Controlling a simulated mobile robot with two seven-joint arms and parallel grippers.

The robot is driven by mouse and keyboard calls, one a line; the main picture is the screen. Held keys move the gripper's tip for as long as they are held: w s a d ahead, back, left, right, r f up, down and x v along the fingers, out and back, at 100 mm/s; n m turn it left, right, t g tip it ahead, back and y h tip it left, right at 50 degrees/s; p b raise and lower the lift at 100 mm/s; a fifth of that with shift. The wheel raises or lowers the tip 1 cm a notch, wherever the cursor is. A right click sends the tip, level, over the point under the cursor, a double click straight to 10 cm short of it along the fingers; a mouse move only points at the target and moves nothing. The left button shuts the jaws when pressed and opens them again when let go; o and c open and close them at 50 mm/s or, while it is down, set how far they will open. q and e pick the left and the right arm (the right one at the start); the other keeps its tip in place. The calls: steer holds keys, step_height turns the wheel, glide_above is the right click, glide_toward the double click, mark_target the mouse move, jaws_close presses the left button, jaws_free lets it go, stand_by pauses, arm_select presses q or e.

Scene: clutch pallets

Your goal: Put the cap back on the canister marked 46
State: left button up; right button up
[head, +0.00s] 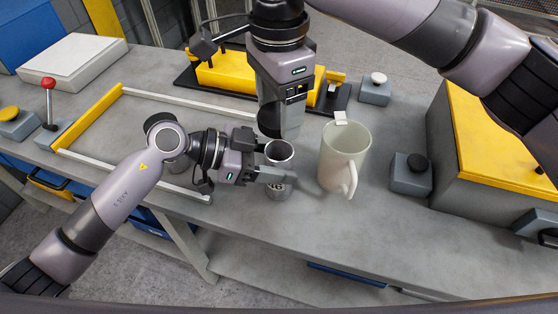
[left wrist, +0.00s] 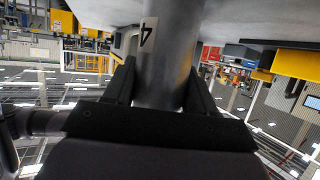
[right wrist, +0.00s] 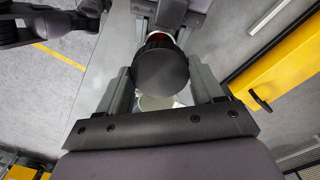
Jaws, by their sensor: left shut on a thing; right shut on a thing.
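A grey metal canister (head: 280,152) stands upright with its open top showing in the head view. My left gripper (head: 268,176) is shut around its body from the left. In the left wrist view the canister (left wrist: 172,70) is between the fingers, and its label shows a 4; the rest of the number is hidden. My right gripper (right wrist: 160,85) points down from above, just behind the canister's mouth in the head view. It is shut on a dark round cap (right wrist: 160,68), seen in the right wrist view. In the head view the gripper's own body mostly hides the cap.
A cream mug (head: 345,150) stands close to the right of the canister. A yellow fixture (head: 225,75) lies behind. A frame (head: 88,118) is at left. The table front (head: 300,230) is clear.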

glide_above(278, 145)
steer(key=s, duration=0.2)
steer(key=shift+f, duration=2.25)
steer(key=shift+f, duration=0.1)
steer(key=shift+f, duration=0.8)
steer(key=shift+s+d+f, duration=0.1)
steer(key=shift+f, duration=0.5)
steer(key=shift+f, duration=0.35)
steer(key=shift+r, duration=0.25)
steer(key=shift+s+r, duration=0.15)
steer(key=shift+s, duration=0.05)
